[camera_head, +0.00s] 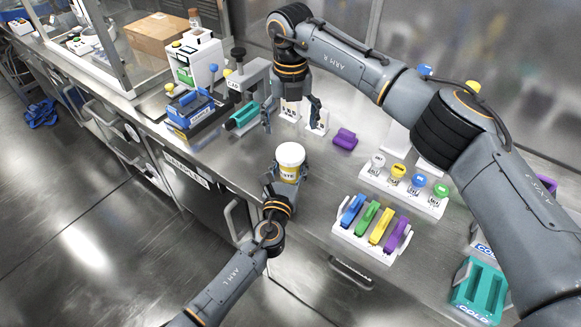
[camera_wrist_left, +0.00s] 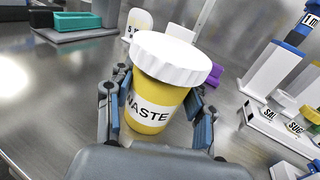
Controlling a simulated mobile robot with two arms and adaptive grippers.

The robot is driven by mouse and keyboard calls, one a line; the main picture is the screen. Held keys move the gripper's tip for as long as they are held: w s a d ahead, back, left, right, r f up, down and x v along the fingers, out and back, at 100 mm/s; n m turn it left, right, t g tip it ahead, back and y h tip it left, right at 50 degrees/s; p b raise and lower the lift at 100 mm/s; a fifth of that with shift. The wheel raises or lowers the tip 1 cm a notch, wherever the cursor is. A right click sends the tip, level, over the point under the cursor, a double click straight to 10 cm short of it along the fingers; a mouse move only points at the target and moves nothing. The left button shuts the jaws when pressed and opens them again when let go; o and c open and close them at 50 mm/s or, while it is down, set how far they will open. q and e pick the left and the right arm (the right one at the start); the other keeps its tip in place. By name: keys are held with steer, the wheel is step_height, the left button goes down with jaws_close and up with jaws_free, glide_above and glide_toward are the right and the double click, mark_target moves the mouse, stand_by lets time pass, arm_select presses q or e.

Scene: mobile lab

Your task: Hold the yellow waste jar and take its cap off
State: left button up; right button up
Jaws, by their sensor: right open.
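The yellow waste jar (camera_head: 288,173) stands upright at the front edge of the steel bench, with its white cap (camera_head: 291,153) on. In the left wrist view the jar (camera_wrist_left: 150,112) shows its "WASTE" label, and the wide ribbed cap (camera_wrist_left: 172,58) covers its top. My left gripper (camera_head: 285,180) has a finger on each side of the jar's body, below the cap, and appears closed against it. Its fingers also flank the jar in the left wrist view (camera_wrist_left: 158,112). My right gripper (camera_head: 290,112) is open and empty, pointing down over the bench behind the jar.
A purple block (camera_head: 344,138) lies right of the jar. A white rack (camera_head: 358,238) of coloured pieces and a row of small lidded jars (camera_head: 397,173) stand further right. A teal-and-grey device (camera_head: 243,115) and a blue-and-black device (camera_head: 192,108) stand at the left.

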mark_target(291, 152)
arm_select(q)
jaws_close()
arm_select(e)
steer(key=m, duration=0.6)
steer(key=shift+m, duration=1.2)
steer(key=shift+f+m, duration=0.2)
steer(key=shift+m, duration=0.1)
step_height(291, 152, down, 8)
steer(key=shift+r, duration=0.2)
